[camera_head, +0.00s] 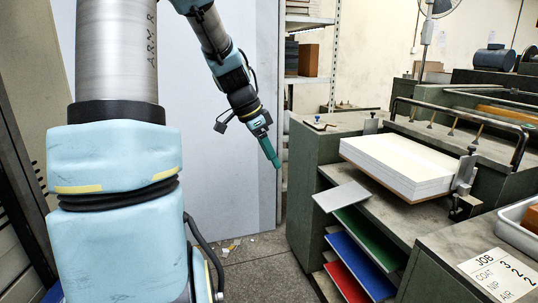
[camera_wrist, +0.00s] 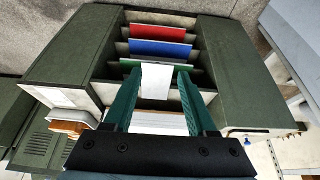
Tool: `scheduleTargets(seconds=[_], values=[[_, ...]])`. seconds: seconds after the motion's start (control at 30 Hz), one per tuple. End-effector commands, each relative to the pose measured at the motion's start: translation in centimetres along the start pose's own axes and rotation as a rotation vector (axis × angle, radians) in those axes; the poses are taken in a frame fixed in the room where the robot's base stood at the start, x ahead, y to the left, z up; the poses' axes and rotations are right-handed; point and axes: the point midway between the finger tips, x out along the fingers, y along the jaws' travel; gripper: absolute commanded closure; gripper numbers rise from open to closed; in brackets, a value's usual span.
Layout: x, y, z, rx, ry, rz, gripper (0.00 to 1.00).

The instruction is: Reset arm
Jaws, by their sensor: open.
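My gripper (camera_head: 276,165) hangs in the air to the left of the dark green feeder (camera_head: 304,190), pointing down. In the wrist view its two teal fingers (camera_wrist: 156,80) are apart. A pale grey board (camera_head: 341,197) sticks out of the feeder's front, above green (camera_head: 371,236), blue (camera_head: 361,265) and red (camera_head: 347,283) boards in the slots. The pale board (camera_wrist: 156,82) shows between the fingers in the wrist view, but the gripper is clear of it in the head view. A thick white stack (camera_head: 398,165) lies on top.
A job card (camera_head: 497,275) reading COAT 3, NIP 2, AIR 2 lies on the right-hand surface beside a pale tray (camera_head: 515,213). A metal rail (camera_head: 460,107) crosses behind the stack. Floor (camera_head: 252,262) in front of the feeder is open, with small scraps.

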Motion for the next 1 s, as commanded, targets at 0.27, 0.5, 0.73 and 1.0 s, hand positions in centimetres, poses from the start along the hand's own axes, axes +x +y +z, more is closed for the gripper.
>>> scheduleTargets(seconds=[0.27, 0.5, 0.73, 1.0], values=[[-2.1, 3.0, 3.1, -0.291, -0.125, -0.051, 0.43], [-5.0, 6.9, 7.4, -0.68, -0.227, -0.169, 0.43], [-7.5, 10.3, 10.6, -0.998, -0.253, -0.281, 0.43], [-8.4, 12.0, 12.0, -1.157, -0.246, -0.334, 0.43]])
